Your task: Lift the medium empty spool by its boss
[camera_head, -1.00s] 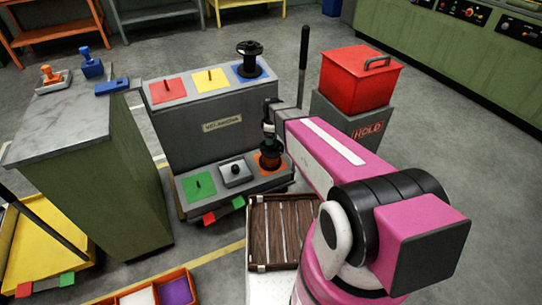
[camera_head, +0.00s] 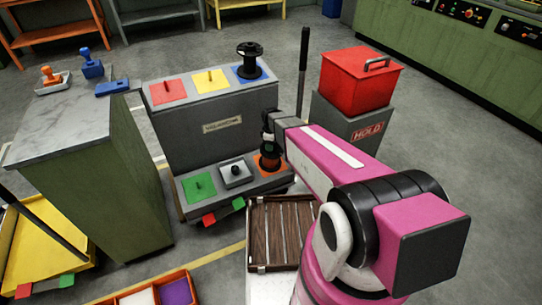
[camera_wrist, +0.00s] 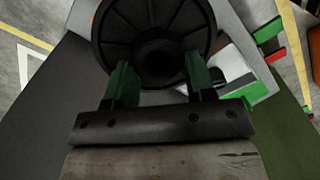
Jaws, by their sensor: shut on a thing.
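A black spool (camera_head: 271,161) is at the orange square on the lower step of the grey stand. In the wrist view its round ribbed flange (camera_wrist: 150,18) faces me, with the dark boss in the middle. My gripper (camera_wrist: 161,82) has its two green fingers on either side of the boss, shut on it. In the head view my gripper (camera_head: 268,136) is right above the spool and partly hides it. I cannot tell whether the spool is clear of the stand. Another black spool (camera_head: 249,57) stands upright on the blue square of the upper step.
The grey stand (camera_head: 215,130) also has red, yellow and green squares with pegs. A red bin (camera_head: 358,80) with a handle is on a grey HOLD box to the right. A green cabinet (camera_head: 125,175) is at left. A slatted brown crate (camera_head: 258,240) is in front.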

